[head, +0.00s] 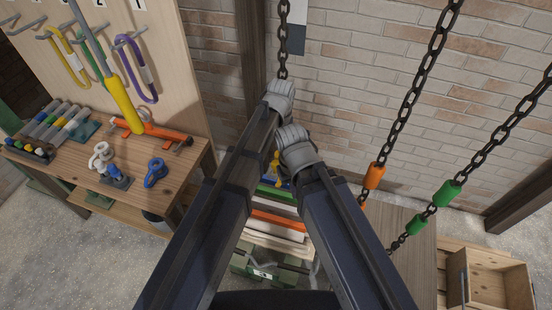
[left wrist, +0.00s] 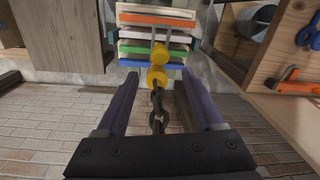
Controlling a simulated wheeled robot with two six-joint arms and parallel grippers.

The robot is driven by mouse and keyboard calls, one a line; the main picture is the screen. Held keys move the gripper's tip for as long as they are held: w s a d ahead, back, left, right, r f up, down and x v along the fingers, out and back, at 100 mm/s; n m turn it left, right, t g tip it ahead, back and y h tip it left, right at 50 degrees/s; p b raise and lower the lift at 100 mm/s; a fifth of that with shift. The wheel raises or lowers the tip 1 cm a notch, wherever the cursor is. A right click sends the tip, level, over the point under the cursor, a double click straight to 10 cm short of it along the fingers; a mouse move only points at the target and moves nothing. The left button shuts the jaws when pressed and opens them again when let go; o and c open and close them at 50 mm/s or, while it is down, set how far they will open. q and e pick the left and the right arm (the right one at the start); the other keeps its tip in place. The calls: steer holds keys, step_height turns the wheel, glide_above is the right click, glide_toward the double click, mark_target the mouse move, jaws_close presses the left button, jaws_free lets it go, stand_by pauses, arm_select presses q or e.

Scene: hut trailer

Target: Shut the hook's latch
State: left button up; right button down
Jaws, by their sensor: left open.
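A dark chain (head: 283,45) hangs down in front of my wrists in the head view. In the left wrist view the chain (left wrist: 157,108) leads to yellow hook fittings (left wrist: 160,53). A bit of the yellow hook (head: 276,162) shows beside my right wrist in the head view. The latch is too small to make out. My left gripper (left wrist: 158,80) is open, with one finger on each side of the chain and yellow fittings, apparently apart from them. In the head view my left wrist (head: 280,97) and right wrist (head: 297,148) show, but their fingers are hidden.
A stack of coloured boards (head: 278,222) lies below the hook. A workbench (head: 60,175) with shackles and tools stands at left. Chains with an orange sleeve (head: 375,175) and green sleeves (head: 447,193) hang at right, near a wooden crate (head: 500,285). A brick wall is behind.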

mark_target(276, 164)
arm_select(q)
steer(key=shift+s+f, duration=0.1)
steer(key=f+b, duration=0.7)
steer(key=b, duration=0.1)
steer(key=shift+a+f, duration=0.2)
steer(key=shift+f, duration=0.15)
jaws_close()
stand_by(0.4)
stand_by(0.9)
